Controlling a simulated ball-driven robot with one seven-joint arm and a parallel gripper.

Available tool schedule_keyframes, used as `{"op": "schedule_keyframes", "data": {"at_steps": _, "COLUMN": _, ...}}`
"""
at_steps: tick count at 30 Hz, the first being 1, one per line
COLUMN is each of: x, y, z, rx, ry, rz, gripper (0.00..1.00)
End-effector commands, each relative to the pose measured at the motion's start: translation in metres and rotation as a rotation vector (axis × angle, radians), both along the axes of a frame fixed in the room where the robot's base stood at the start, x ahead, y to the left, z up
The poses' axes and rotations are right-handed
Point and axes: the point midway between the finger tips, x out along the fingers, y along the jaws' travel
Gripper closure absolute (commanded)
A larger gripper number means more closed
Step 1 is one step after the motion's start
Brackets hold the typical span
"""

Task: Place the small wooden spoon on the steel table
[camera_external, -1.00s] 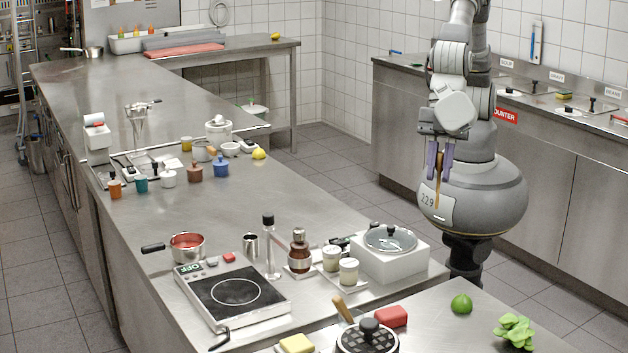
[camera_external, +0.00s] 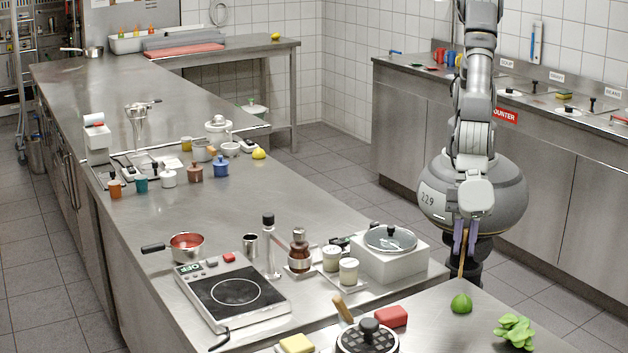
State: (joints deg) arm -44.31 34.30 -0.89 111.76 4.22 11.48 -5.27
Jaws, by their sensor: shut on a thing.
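My gripper (camera_external: 464,250) points down, its two purple-grey fingers shut on the small wooden spoon (camera_external: 462,266). Only a thin brown strip of the spoon shows, hanging upright below the fingers; the rest is hidden by them. In the picture, the spoon's lower end is just above the lime (camera_external: 461,303) and the back edge of the front steel table (camera_external: 430,327). I cannot tell its exact height or distance from that table.
The front table holds a red block (camera_external: 391,317), a waffle-patterned pan (camera_external: 367,340), a yellow sponge (camera_external: 297,343) and green leaves (camera_external: 514,331). A white box with a glass lid (camera_external: 390,240) stands on the long counter (camera_external: 250,205) to the left.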

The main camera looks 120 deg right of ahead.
Motion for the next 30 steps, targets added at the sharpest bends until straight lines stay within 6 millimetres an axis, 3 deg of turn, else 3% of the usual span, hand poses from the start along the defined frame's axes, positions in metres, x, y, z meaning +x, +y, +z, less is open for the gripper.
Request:
{"op": "schedule_keyframes", "data": {"at_steps": 5, "x": 0.008, "y": 0.007, "z": -0.005, "rx": 0.001, "ry": -0.001, "rz": 0.0, "gripper": 1.0}}
{"op": "schedule_keyframes", "data": {"at_steps": 19, "x": 0.106, "y": 0.095, "z": -0.019, "rx": 0.001, "ry": -0.002, "rz": 0.001, "gripper": 1.0}}
{"op": "schedule_keyframes", "data": {"at_steps": 26, "x": 0.12, "y": 0.107, "z": -0.022, "rx": 0.0, "ry": -0.001, "rz": 0.001, "gripper": 1.0}}
{"op": "schedule_keyframes", "data": {"at_steps": 30, "x": 0.12, "y": 0.106, "z": -0.042, "rx": -0.001, "ry": 0.001, "rz": 0.0, "gripper": 1.0}}
